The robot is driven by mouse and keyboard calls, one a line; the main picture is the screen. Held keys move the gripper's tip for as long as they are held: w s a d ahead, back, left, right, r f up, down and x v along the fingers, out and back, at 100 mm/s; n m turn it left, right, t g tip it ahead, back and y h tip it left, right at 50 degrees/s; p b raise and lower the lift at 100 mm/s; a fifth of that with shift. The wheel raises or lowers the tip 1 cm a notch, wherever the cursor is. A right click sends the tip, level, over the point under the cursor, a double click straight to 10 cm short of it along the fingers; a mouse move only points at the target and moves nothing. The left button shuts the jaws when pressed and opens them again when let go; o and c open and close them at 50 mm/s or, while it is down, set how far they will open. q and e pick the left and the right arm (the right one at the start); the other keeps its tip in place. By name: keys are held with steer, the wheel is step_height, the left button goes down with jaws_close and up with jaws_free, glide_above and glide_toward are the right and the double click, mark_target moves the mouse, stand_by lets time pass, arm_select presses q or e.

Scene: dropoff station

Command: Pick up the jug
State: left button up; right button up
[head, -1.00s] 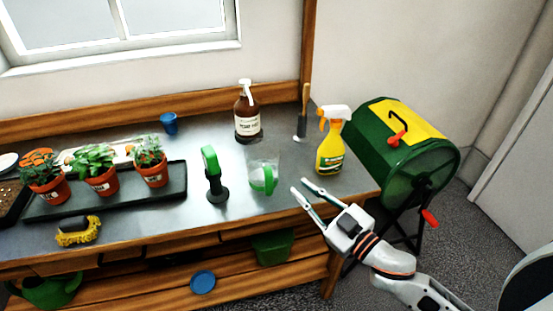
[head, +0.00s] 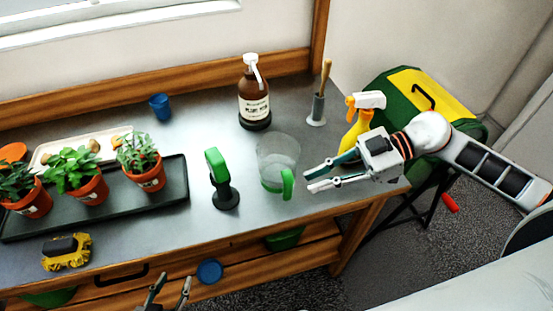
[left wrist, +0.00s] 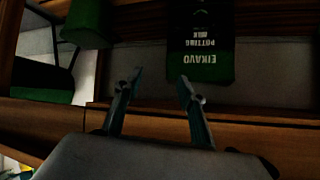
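The jug (head: 276,150) is clear with a green handle (head: 287,184) and stands upright on the metal bench top. My right gripper (head: 306,181) is open, with its two fingertips just right of the jug, near the handle, and nothing between them. I cannot tell from this view whether a fingertip touches the jug. My left gripper (head: 171,287) is low at the bottom edge of the head view, in front of the bench. In the left wrist view the left gripper (left wrist: 158,76) is open and empty.
A green-headed tool (head: 220,180) stands left of the jug. A brown pump bottle (head: 254,97) stands behind it. A yellow spray bottle (head: 355,132) is partly hidden behind my right gripper. Potted plants sit on a dark tray (head: 110,208) at left. The left wrist faces a dark potting bag (left wrist: 200,45).

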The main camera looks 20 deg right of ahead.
mark_target(292, 190)
steer(key=x, duration=0.4)
steer(key=r+x, duration=0.1)
steer(key=x, duration=0.1)
steer(key=shift+s+a+p, duration=0.35)
steer(key=shift+s, duration=0.05)
steer(key=shift+w+a+f, duration=0.1)
steer(key=shift+a+f, duration=0.25)
steer(key=shift+a, duration=0.1)
jaws_close()
